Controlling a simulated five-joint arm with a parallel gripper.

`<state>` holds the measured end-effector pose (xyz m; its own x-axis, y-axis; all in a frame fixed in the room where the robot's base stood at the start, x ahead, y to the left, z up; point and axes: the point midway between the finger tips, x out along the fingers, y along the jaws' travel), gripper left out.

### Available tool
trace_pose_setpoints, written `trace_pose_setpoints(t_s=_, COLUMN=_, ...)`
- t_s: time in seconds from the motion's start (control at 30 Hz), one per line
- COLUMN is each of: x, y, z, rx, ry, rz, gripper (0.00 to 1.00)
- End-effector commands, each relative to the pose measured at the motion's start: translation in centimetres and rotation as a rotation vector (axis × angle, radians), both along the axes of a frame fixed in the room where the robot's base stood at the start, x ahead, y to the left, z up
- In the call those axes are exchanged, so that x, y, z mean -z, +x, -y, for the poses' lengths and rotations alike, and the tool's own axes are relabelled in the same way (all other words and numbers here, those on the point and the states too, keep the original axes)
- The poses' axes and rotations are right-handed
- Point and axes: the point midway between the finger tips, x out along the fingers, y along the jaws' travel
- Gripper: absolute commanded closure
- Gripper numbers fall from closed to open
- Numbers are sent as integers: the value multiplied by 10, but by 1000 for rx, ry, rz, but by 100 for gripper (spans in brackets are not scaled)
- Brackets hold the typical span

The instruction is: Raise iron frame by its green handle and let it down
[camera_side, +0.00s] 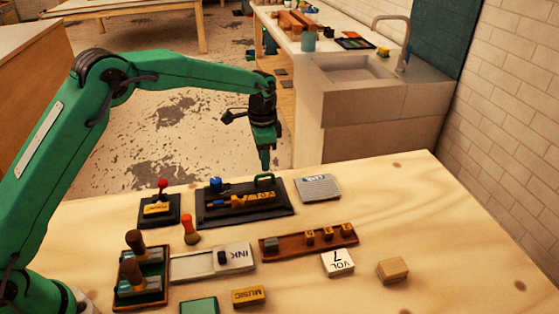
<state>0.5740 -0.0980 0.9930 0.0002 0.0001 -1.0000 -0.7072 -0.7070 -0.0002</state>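The iron frame (287,208) is a dark flat rectangular piece on the wooden table. A yellow-lettered strip lies in its middle and a blue knob stands at its back left. Its green handle (264,180) is a small upright loop at the back right of the frame. My gripper (265,167) points down just above and behind the handle, with its tip close to it. I cannot tell whether it touches the handle, and the finger gap does not show from this side. The frame appears to lie flat on the table.
A red-knobbed dark block (160,211) stands left of the frame and a grey ridged plate (318,188) lies close on its right. In front are an orange-topped peg (190,230), a brown rail (285,248) and a white INK slider (205,262).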

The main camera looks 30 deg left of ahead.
Motion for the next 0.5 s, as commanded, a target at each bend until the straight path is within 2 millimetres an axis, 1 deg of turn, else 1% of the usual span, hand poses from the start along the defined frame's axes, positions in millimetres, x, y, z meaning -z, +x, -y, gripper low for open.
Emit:
trace_pose_setpoints(t_s=0.03, x=7, y=-1, z=0, rx=0, ry=0, rz=-3, gripper=69)
trace_pose_setpoints(t_s=0.2, x=27, y=-1, z=0, rx=0, ry=1, rz=-2, gripper=69)
trace_pose_setpoints(t_s=0.33, x=36, y=-1, z=0, rx=0, ry=1, rz=-2, gripper=69)
trace_pose_setpoints(t_s=0.5, x=41, y=0, z=0, rx=0, ry=0, rz=0, gripper=69)
